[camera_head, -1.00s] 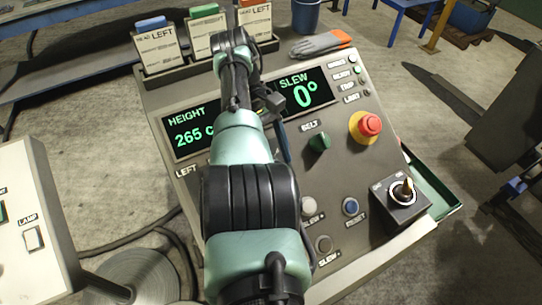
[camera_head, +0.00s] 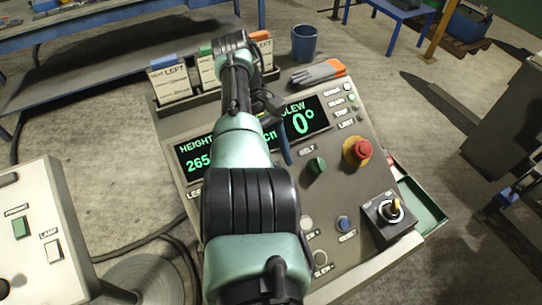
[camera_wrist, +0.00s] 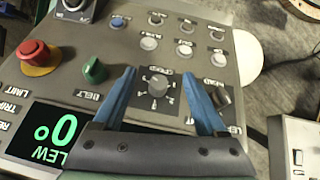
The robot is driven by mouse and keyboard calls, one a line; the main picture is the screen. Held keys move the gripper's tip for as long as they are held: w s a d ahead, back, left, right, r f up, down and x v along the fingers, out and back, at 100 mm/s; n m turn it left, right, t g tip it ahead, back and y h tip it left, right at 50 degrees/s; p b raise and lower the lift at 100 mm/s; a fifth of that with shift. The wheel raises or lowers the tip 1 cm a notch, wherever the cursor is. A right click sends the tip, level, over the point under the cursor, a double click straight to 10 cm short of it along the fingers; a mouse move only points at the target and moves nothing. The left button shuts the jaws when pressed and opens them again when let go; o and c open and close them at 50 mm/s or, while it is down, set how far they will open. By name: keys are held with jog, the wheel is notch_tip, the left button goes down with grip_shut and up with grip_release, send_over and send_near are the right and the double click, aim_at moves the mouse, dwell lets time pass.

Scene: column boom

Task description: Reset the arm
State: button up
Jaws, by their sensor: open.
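My arm reaches across the grey control console (camera_head: 285,205) in the head view, hiding part of its displays and left controls. My gripper (camera_head: 283,145) is partly hidden there by the arm. In the wrist view, the two blue fingers of my gripper (camera_wrist: 160,74) are apart and hold nothing. A grey rotary knob (camera_wrist: 158,84) shows between them on the panel. The green belt knob (camera_wrist: 95,70) is beside the left finger, and a dark knob (camera_wrist: 222,97) is beside the right one. I cannot tell how far the fingers are above the panel.
The red emergency button (camera_head: 363,148) and a joystick box (camera_head: 391,217) are on the console's right side. Gloves (camera_head: 318,74) and card holders lie along its back edge. A second panel (camera_head: 42,235) is at the left.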

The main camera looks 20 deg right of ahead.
jog(key=w+d+r+m+t+h, duration=0.15)
jog(key=w+r+t, duration=0.35)
jog(key=w+t, duration=0.6)
jog(key=w+a+r+m+t+b, duration=0.1)
jog(key=w+r+t, duration=0.25)
jog(key=r, duration=0.55)
jog(key=w+a+r+m+t, duration=0.15)
jog(key=r+t, duration=0.25)
jog(key=r, duration=0.4)
jog(key=s+a+r+t, duration=0.3)
jog(key=s+r+t, duration=0.15)
jog(key=r, duration=0.45)
jog(key=s+a+r+t, duration=0.3)
jog(key=s+r, duration=0.3)
jog(key=r, duration=0.3)
jog(key=s+a+r+t+y, duration=0.1)
jog(key=s+a+r+t, duration=0.1)
jog(key=s+r, duration=0.3)
jog(key=s+a+r+t+y+b, duration=0.1)
jog(key=s+r+t, duration=0.3)
jog(key=s, duration=0.7)
jog(key=shift+s+a+r+t+y, duration=0.15)
jog(key=shift+a+r+t+y, duration=0.2)
jog(key=shift+a+y, duration=0.3)
jog(key=shift+d, duration=0.1)
